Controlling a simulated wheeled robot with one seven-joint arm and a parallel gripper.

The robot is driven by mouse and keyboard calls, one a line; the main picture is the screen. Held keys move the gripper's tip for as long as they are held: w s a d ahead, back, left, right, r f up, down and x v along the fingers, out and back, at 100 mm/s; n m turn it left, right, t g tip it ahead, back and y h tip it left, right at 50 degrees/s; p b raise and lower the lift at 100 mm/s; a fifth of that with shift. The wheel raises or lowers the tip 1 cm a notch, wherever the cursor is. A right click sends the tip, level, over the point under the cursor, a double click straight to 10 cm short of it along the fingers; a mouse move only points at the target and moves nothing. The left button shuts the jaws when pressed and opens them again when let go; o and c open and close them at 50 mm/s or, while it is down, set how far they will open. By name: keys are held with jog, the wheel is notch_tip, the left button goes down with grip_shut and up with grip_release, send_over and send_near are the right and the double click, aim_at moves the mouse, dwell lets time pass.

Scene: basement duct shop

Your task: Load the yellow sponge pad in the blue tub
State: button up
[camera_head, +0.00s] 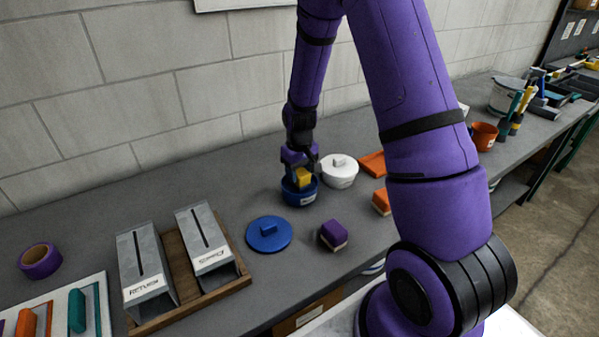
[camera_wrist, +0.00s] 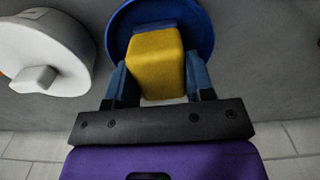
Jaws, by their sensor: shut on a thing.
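The yellow sponge pad (camera_head: 303,177) is held between the fingers of my gripper (camera_head: 300,172), right over the blue tub (camera_head: 299,196). In the wrist view the yellow sponge pad (camera_wrist: 156,62) sits between the two blue-grey fingers of my gripper (camera_wrist: 158,82). The blue tub (camera_wrist: 119,30) lies behind it, with its rim around the pad's far end. I cannot tell how deep the pad reaches or whether it touches the tub. The blue lid (camera_head: 268,234) lies apart on the bench, left and in front of the tub.
A white lidded tub (camera_head: 339,173) stands close to the right of the blue tub. A purple sponge pad (camera_head: 334,235) lies in front. Orange items (camera_head: 381,202) are partly hidden by my arm. Metal bins in a wooden tray (camera_head: 215,245) stand at left. The block wall is behind.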

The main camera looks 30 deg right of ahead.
aim_at(299, 171)
jog(key=shift+r, duration=3.45)
